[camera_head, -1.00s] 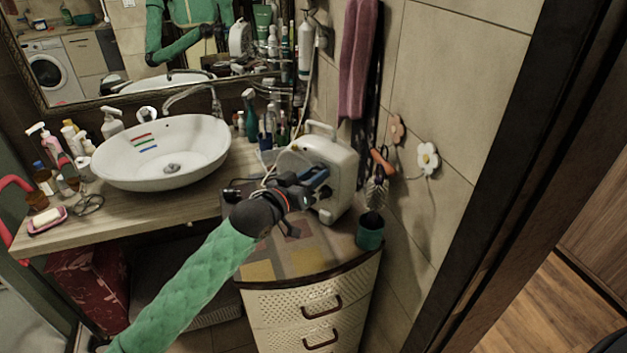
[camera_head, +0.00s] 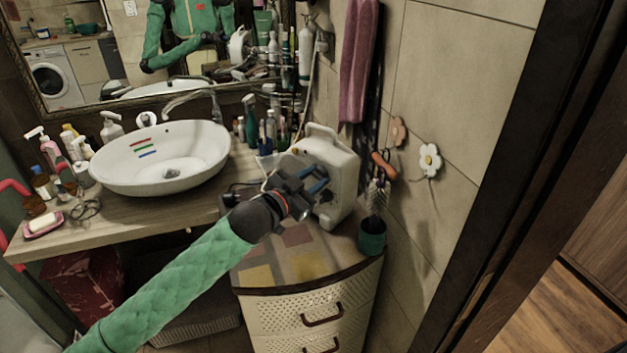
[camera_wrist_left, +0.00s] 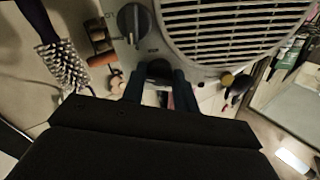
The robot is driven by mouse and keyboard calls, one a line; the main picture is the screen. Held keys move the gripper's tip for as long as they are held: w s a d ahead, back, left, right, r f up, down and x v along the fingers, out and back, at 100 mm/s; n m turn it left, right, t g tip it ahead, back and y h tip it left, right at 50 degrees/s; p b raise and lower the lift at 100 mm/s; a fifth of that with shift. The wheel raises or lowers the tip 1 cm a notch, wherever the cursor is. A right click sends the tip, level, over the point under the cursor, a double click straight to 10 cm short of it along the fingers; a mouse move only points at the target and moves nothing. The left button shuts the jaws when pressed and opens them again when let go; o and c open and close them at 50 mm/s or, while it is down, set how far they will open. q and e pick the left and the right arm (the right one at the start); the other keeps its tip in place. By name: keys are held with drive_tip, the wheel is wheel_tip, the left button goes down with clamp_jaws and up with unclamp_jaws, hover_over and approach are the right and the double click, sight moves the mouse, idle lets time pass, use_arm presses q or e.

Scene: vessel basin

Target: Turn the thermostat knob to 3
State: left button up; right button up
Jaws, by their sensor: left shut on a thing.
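The white heater (camera_head: 340,165) stands on the drawer cabinet, its front partly hidden by my left gripper in the head view. The left wrist view shows its round grille (camera_wrist_left: 235,30) and two dark knobs. One knob (camera_wrist_left: 134,20) is clear of my fingers, with a pointer line across it. The other knob (camera_wrist_left: 158,70) sits between my fingertips. My left gripper (camera_head: 318,182) is at the heater's front; in the wrist view its fingers (camera_wrist_left: 160,82) are shut on this second knob. The dial marks are too small to read. My right gripper is not in view.
The drawer cabinet (camera_head: 310,300) has a patterned top. A dark green cup (camera_head: 372,237) with a brush stands right of the heater. A white basin (camera_head: 160,155) is on the counter to the left. Bottles (camera_head: 265,128) stand behind; the tiled wall is close on the right.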

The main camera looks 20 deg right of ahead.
use_arm(q)
drive_tip(key=shift+f, duration=0.15)
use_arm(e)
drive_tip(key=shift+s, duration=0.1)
use_arm(q)
drive_tip(key=o, duration=1)
drive_tip(key=shift+c, duration=0.2)
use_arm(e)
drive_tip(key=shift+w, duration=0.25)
use_arm(q)
drive_tip(key=shift+a, duration=0.1)
drive_tip(key=shift+s+a, duration=0.15)
drive_tip(key=shift+a, duration=0.1)
drive_tip(key=b+v, duration=0.2)
drive_tip(key=v, duration=0.5)
drive_tip(key=shift+b, duration=0.4)
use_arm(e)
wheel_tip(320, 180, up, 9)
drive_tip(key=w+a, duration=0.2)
